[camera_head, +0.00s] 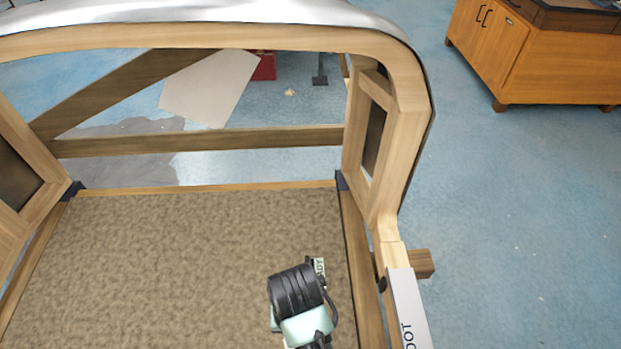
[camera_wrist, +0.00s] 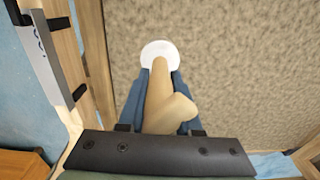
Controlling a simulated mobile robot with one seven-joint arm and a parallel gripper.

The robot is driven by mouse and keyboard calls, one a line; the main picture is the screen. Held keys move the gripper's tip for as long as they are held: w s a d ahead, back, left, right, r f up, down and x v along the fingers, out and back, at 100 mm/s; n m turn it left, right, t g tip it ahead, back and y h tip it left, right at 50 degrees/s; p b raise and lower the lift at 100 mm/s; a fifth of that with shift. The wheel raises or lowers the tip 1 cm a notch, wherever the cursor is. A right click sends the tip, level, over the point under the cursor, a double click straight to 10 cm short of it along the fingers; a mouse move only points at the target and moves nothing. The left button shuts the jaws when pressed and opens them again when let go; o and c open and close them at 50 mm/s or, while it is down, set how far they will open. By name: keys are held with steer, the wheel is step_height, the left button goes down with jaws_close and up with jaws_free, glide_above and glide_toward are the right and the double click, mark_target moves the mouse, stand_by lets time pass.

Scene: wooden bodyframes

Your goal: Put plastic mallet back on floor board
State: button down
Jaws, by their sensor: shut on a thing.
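The plastic mallet shows in the wrist view, with a round white head (camera_wrist: 159,49) and a tan handle (camera_wrist: 164,103). My gripper (camera_wrist: 160,80) is shut on the handle, with its blue fingers on both sides. The head points away from the gripper, above or on the floor board (camera_wrist: 250,60). I cannot tell whether it touches the board. In the head view, the brown speckled floor board (camera_head: 170,265) lies inside the wooden frame, and my arm is over its right part. The mallet and the fingertips are hidden there.
The wooden bodyframe (camera_head: 400,165) arches around the far end of the board. A side rail (camera_head: 362,270) runs along the board's right edge, with a grey labelled bar (camera_head: 408,310) outside it. The left and middle of the board are clear. An orange cabinet (camera_head: 530,60) stands far right.

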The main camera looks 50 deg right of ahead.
step_height(320, 180, down, 11)
steer(key=s+d+m, duration=0.1)
steer(key=s+d, duration=0.1)
steer(key=shift+s+d+b, duration=0.2)
steer(key=shift+s+b, duration=0.1)
steer(key=shift+b, duration=0.15)
steer(key=shift+f+m, duration=0.15)
steer(key=shift+m, duration=0.15)
steer(key=c, duration=0.6)
jaws_free()
steer(key=shift+f, duration=0.1)
step_height(320, 180, up, 12)
steer(key=p, duration=0.1)
steer(key=shift+r, duration=0.2)
